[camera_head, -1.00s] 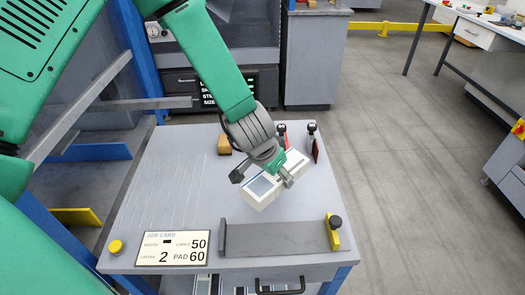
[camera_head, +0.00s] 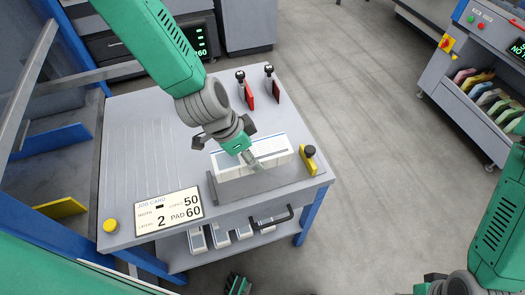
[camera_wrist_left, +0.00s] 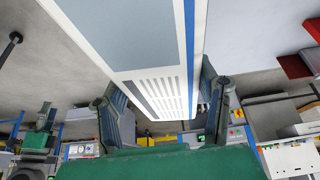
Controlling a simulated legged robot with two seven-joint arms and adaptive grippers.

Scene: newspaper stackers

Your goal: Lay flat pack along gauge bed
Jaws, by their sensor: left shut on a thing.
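My left gripper (camera_head: 228,142) is shut on a white pack (camera_head: 272,145) with a blue stripe. In the left wrist view the pack (camera_wrist_left: 140,40) reaches away between the two fingers (camera_wrist_left: 165,112). The pack lies lengthwise along the grey gauge bed (camera_head: 262,186), over its back part. I cannot tell whether it touches the bed or hangs just above it. The bed has an upright stop at its left end and a yellow stop (camera_head: 308,162) with a black knob at its right end. My right arm shows at the right edge, but its gripper is not in view.
The bed is on a grey table (camera_head: 125,160) with a job card (camera_head: 168,212) and a yellow button (camera_head: 110,225). Two black-knobbed stamps (camera_head: 245,88) stand at the back. More packs (camera_head: 220,236) lie on the shelf below.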

